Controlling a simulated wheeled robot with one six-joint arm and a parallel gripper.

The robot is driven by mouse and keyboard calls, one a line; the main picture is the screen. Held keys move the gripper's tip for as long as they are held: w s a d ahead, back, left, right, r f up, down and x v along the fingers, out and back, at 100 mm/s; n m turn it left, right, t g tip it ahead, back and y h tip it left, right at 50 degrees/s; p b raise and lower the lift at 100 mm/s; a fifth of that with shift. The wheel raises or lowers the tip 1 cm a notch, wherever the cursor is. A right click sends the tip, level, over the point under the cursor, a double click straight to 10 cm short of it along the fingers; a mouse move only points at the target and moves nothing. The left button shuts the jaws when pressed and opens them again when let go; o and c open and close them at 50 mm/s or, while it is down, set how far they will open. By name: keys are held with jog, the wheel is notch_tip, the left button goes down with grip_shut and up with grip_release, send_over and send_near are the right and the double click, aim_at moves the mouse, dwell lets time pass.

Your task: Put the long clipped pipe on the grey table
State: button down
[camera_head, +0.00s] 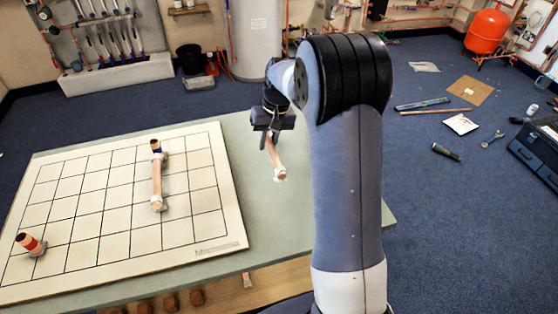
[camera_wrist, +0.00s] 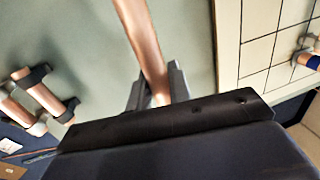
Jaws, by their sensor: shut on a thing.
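My gripper (camera_head: 266,138) is shut on a long copper pipe (camera_head: 275,155) over the grey table (camera_head: 225,150), to the right of the white board. The pipe's lower end carries a pale clip and points toward the viewer. In the wrist view, the pipe (camera_wrist: 143,40) runs up from between the fingers (camera_wrist: 157,90) and out of the top edge. The grey table (camera_wrist: 80,30) lies behind it. I cannot tell whether the pipe touches the table.
The gridded white board (camera_head: 105,200) bears another copper pipe (camera_head: 157,180), a blue-banded piece (camera_head: 156,146) and a red-banded piece (camera_head: 30,243). In the wrist view, copper pieces with dark clips (camera_wrist: 40,95) lie on the table at left. Bare table separates them from the held pipe.

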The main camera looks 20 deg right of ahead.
aim_at(267, 166)
jog(key=shift+f, duration=3.3)
jog(key=shift+f, duration=0.1)
jog(key=c, duration=1.3)
grip_release()
notch_tip(267, 166, up, 12)
jog(key=d, duration=0.2)
jog(key=shift+d, duration=0.2)
